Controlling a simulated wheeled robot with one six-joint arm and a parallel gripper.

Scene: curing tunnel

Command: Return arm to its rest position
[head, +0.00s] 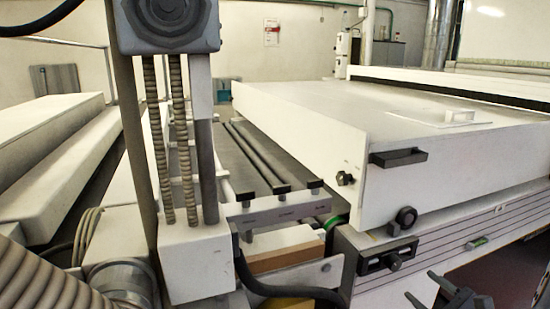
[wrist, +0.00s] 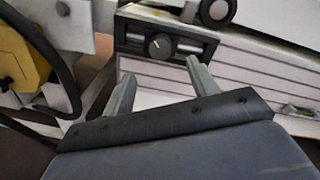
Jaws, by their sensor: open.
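My gripper (head: 421,285) shows at the bottom right edge of the head view, in front of the white machine's lower side. In the wrist view my gripper (wrist: 161,79) has its two grey fingers spread apart with nothing between them. Beyond the fingers is a dark panel with a round knob (wrist: 159,46). The same knob (head: 393,261) is on the machine's side in the head view. The fingers appear apart from the panel; the exact gap is hard to judge. Most of my arm is outside the head view.
The white tunnel housing (head: 300,125) carries a black handle (head: 398,157) and a round black knob (head: 403,220). Rollers (head: 255,155) run beside it. A yellow part (wrist: 22,62) and a black cable (wrist: 52,60) are left of the fingers. Floor shows at the lower right.

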